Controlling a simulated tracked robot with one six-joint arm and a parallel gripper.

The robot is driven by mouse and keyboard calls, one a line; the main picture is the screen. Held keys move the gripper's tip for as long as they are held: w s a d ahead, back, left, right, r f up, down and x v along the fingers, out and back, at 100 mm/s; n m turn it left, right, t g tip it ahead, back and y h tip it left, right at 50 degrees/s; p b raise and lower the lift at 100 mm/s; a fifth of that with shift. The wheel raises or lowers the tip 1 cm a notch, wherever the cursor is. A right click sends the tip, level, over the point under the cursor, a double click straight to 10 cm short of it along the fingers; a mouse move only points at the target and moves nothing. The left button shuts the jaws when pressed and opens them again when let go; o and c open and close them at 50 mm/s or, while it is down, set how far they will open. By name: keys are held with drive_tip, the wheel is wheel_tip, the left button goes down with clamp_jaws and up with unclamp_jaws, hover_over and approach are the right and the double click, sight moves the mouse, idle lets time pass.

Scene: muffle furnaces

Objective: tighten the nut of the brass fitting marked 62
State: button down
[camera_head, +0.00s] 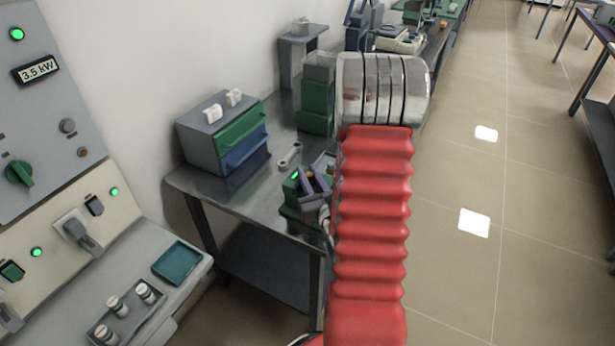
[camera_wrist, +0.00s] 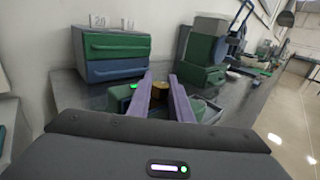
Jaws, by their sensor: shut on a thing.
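My gripper (camera_wrist: 160,82) shows as two purple fingers in the wrist view, and it is shut on the brass fitting (camera_wrist: 159,98). The fitting is a small brass-coloured piece between the fingers, partly hidden by them. I cannot make out its nut or a marking of 62. In the head view my gripper (camera_head: 313,180) is over the near edge of the metal bench, beside a small green holder (camera_head: 291,211) with a lit green lamp. The brass fitting cannot be made out there.
A drawer box (camera_head: 225,135) with green and blue fronts stands on the metal bench (camera_head: 205,182) to the left. A grey wrench (camera_head: 289,156) lies behind my gripper. Green boxes (camera_head: 317,108) stand further back. A control panel (camera_head: 45,110) is at left; open floor lies to the right.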

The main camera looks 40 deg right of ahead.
sight(309, 173)
drive_tip(key=shift+d+r, duration=0.15)
drive_tip(key=shift+d, duration=0.1)
drive_tip(key=c, duration=2)
unclamp_jaws()
drive_tip(key=o, duration=0.4)
drive_tip(key=shift+a, duration=0.15)
drive_tip(key=shift+r, duration=4.85)
